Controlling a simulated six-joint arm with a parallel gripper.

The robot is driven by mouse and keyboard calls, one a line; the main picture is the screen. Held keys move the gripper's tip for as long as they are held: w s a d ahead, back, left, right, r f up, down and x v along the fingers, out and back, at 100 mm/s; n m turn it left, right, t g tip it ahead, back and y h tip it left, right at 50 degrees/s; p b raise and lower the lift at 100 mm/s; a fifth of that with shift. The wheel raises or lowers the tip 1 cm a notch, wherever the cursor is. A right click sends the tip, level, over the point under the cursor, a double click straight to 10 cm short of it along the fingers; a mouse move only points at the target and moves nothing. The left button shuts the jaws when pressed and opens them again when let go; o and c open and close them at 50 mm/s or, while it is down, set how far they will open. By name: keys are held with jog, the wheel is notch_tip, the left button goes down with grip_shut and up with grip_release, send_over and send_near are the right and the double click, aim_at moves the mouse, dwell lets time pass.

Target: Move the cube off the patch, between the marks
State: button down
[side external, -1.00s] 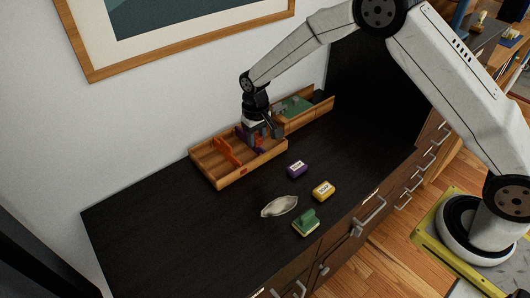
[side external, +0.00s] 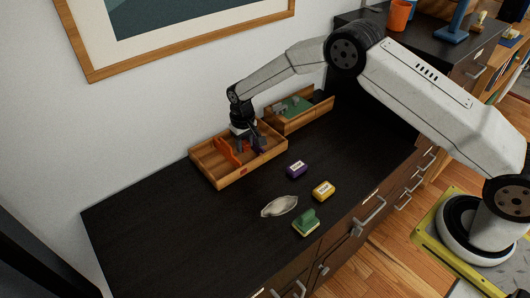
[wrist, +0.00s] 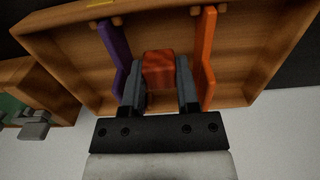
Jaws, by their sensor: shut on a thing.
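A reddish wooden cube (wrist: 158,70) is pinched between the fingers of my gripper (wrist: 158,88); in the side external view my gripper (side external: 245,145) mostly hides it. My gripper points down into a wooden tray (side external: 237,180). The cube lies between a purple mark (wrist: 114,48) and an orange mark (wrist: 208,52), apart from both. The orange mark (side external: 227,152) and part of the purple mark (side external: 262,143) also show in the side external view. I cannot tell whether the cube touches the tray floor. A green patch (side external: 293,105) lies in a second wooden box to the right.
Grey pieces (side external: 280,108) sit by the patch. On the dark desktop (side external: 170,230) are a purple block (side external: 297,170), a yellow block (side external: 323,191), a pale dish (side external: 279,206) and a green-topped block (side external: 306,223). The left of the desktop is clear.

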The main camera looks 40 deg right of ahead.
aim_at(244, 151)
jog(key=shift+w+f, duration=0.2)
jog(key=shift+f, duration=1.55)
jog(key=shift+f, duration=0.15)
jog(key=c, duration=0.6)
grip_release()
notch_tip(244, 151, up, 12)
jog(key=shift+r, duration=0.15)
